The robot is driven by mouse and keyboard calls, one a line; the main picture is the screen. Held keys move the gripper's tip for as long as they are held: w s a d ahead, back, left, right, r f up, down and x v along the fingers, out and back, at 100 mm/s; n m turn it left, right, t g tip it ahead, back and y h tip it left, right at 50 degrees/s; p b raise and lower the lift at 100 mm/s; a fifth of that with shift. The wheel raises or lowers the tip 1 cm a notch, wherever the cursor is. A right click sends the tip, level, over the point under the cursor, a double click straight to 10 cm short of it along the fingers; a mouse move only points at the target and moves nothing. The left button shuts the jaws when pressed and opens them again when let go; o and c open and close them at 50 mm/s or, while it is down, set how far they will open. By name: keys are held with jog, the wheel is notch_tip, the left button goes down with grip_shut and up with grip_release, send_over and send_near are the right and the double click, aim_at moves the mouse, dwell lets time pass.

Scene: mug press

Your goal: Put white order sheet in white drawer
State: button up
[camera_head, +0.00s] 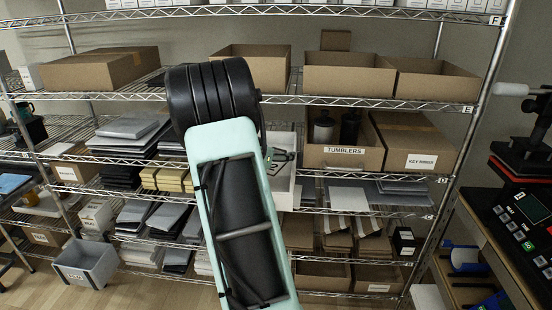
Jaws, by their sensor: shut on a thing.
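My arm crosses the middle of the view and hides much of what lies behind it. Only a dark part of my gripper (282,157) shows, just right of the arm at the middle shelf. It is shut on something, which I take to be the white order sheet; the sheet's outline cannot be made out. A white open drawer (284,190) shows at the gripper, right of the arm, its left part hidden. I cannot tell whether the sheet is over the drawer or inside it.
The wire shelf holds a tumbler box (342,158), a key-ring box (418,159), yellow stacks (165,179) and grey stacks (125,135). A press (530,165) stands on the right bench.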

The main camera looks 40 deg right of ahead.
jog(key=shift+f, duration=0.75)
jog(key=shift+f, duration=0.65)
jog(key=o, duration=1.2)
jog(key=shift+r, duration=0.8)
jog(key=v, duration=1.2)
jog(key=shift+f, duration=0.3)
